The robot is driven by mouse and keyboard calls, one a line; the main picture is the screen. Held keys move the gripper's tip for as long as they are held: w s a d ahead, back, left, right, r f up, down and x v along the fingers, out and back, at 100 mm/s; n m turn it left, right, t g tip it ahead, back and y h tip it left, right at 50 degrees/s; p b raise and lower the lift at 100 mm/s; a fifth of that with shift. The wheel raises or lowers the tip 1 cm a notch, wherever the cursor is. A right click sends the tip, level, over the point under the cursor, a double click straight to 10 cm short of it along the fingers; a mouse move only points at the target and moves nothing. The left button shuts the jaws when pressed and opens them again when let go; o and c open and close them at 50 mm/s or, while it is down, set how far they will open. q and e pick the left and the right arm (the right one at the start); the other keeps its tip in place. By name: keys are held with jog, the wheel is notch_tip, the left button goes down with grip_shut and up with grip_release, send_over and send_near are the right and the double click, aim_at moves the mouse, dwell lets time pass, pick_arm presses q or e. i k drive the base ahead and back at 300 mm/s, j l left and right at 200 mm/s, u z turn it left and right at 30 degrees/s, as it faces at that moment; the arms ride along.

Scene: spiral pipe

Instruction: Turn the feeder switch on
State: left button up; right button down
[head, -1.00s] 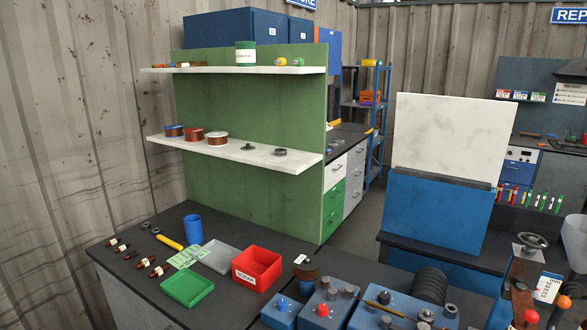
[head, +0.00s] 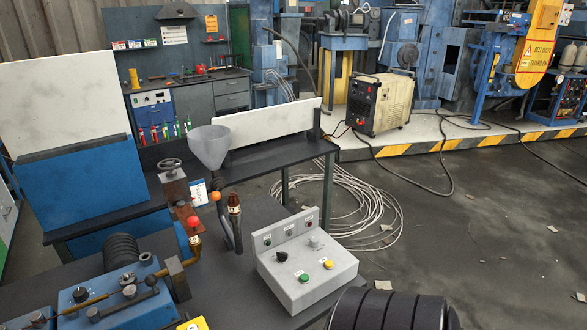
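A light grey control box (head: 285,290) stands on the dark bench in the lower middle of the head view. Its sloped top has a black knob (head: 281,256), a grey knob (head: 315,242), a green button (head: 303,278) and a yellow button (head: 328,264). Its raised back panel carries small white labels and a dark red round part (head: 308,222). The labels are too small to read, so I cannot tell which control is the feeder switch or how it is set. Neither gripper is in view.
A translucent funnel (head: 209,146) stands behind and left of the box. Levers with red (head: 193,221) and orange (head: 215,196) balls stand left of it. A black ribbed cylinder (head: 385,310) lies close at the front right. A cable coil (head: 365,205) lies on the floor.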

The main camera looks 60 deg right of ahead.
aim_at(282, 257)
jog(key=k+z, duration=0.15)
jog(key=z, duration=1.85)
jog(key=l+u, duration=0.1)
